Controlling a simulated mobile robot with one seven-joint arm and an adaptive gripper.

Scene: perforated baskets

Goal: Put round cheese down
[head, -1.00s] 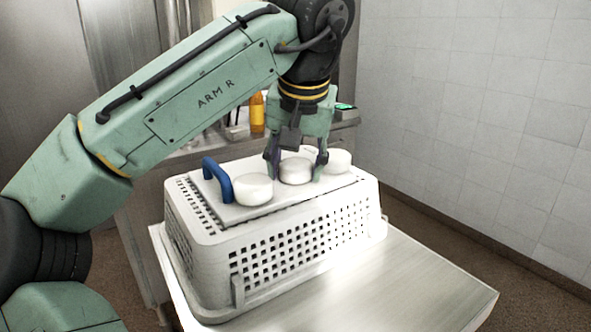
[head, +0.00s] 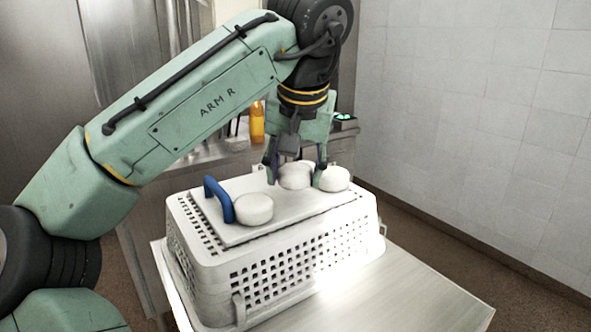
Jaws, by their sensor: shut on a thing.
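Three pale round cheeses are on or over a white board (head: 290,209) on top of an upturned white perforated basket (head: 280,262). My gripper (head: 295,181) points down and is shut on the middle round cheese (head: 295,176), with one finger on each side. This cheese seems slightly above the board; its underside is hard to see. A second cheese (head: 253,208) rests at the front left, beside the board's blue handle (head: 219,199). A third cheese (head: 334,179) sits close to the right of my right finger.
The basket stands on a light table (head: 400,290) with free room at the front right. Behind it is a metal counter with an orange bottle (head: 257,122) and a dark device with a green display (head: 344,116). A tiled wall (head: 470,110) is at the right.

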